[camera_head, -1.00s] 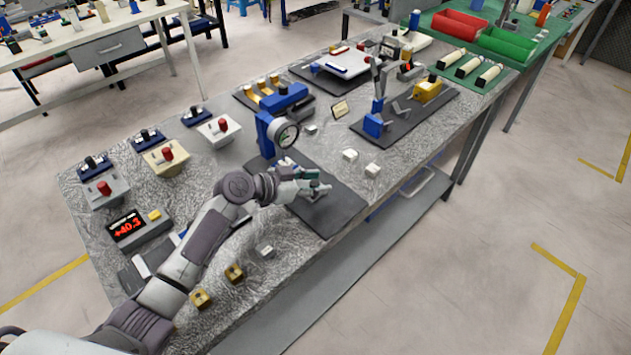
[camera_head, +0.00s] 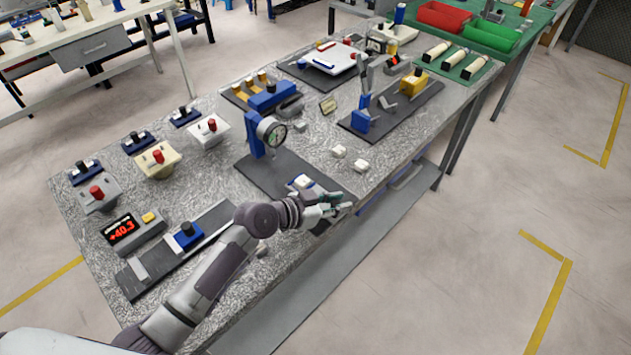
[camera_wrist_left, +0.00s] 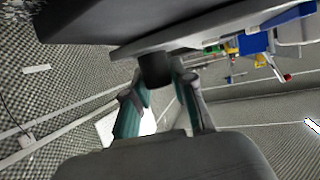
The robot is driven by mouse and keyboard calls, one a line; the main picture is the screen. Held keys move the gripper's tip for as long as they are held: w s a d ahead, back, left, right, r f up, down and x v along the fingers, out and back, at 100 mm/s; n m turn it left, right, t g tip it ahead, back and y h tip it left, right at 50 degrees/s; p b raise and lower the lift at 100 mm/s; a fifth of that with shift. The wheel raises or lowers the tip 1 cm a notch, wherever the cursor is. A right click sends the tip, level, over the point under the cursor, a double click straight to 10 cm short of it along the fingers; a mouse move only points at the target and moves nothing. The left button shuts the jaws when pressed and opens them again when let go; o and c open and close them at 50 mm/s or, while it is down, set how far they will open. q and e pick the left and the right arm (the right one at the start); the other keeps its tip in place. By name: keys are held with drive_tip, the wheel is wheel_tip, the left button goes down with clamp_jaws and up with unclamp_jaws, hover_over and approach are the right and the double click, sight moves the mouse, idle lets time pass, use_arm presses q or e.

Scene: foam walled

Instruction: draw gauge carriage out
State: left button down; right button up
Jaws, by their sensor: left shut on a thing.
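The gauge stand has a blue column (camera_head: 254,132) and a round dial (camera_head: 272,131) and stands on a dark base plate (camera_head: 262,178). A small white-and-blue carriage part (camera_head: 301,183) sits on the plate in front of the dial. My left gripper (camera_head: 338,203) is beyond it, at the plate's front end near the bench edge. In the left wrist view, my left gripper (camera_wrist_left: 162,85) is shut on a short dark knob (camera_wrist_left: 155,68) below a pale grey bar (camera_wrist_left: 205,38). How the knob joins the carriage is hidden. My right gripper is out of view.
A blue slide with black knob (camera_head: 187,235) and a red +40.3 display (camera_head: 122,230) are to the left. A blue-and-yellow fixture (camera_head: 412,84) stands farther back. Open floor lies beyond the bench's front edge.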

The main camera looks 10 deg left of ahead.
use_arm(q)
drive_tip(key=shift+s+d, duration=0.9)
drive_tip(key=shift+d, duration=0.3)
drive_tip(key=c, duration=0.9)
unclamp_jaws()
drive_tip(key=shift+c, duration=0.2)
drive_tip(key=shift+a, duration=0.1)
drive_tip(key=v, duration=1.2)
drive_tip(key=shift+r, duration=0.1)
